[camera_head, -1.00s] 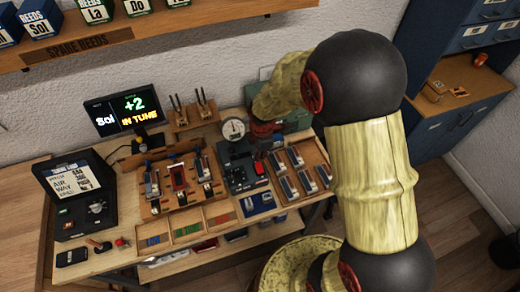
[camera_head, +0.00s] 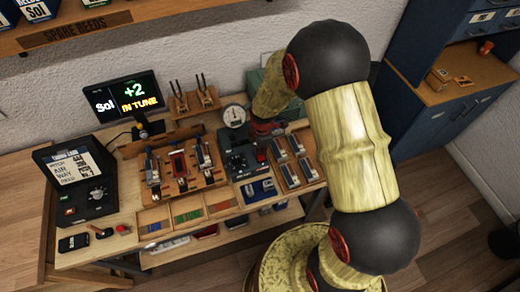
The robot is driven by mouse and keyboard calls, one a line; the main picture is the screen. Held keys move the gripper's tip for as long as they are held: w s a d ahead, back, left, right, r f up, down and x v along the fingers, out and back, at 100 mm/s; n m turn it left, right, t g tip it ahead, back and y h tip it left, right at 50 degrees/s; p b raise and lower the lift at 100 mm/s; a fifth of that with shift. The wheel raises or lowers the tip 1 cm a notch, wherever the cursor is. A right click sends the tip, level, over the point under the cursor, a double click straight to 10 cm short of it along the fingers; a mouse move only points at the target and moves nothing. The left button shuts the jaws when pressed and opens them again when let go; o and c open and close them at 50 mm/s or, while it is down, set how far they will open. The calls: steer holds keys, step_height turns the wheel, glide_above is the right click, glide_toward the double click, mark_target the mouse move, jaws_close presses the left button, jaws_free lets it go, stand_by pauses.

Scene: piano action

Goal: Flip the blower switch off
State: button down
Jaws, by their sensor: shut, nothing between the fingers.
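The dark blower box (camera_head: 238,160) stands on the bench with a round white gauge (camera_head: 234,115) at its back. A small red switch (camera_head: 262,155) shows at the box's right side; its exact position is too small to tell. My gripper (camera_head: 268,133) is just behind and above the switch, at the end of my arm coming from the right. It is shut and empty. Its fingertips are mostly hidden, and I cannot tell whether they touch the switch.
A tray of reed blocks (camera_head: 298,160) sits close to the right of the box. A tuning stand (camera_head: 180,172) is to its left. A panel box (camera_head: 82,185) stands at the left.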

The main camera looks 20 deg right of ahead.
steer(key=shift+f, duration=0.15)
steer(key=shift+s, duration=0.2)
steer(key=shift+s+p, duration=0.3)
steer(key=shift+s, duration=0.4)
steer(key=shift+w, duration=0.1)
steer(key=shift+r, duration=0.35)
step_height(320, 180, up, 13)
steer(key=s+p, duration=0.1)
steer(key=p, duration=0.1)
steer(key=shift+s+r+p, duration=0.15)
steer(key=shift+s+p, duration=0.2)
steer(key=shift+p, duration=0.05)
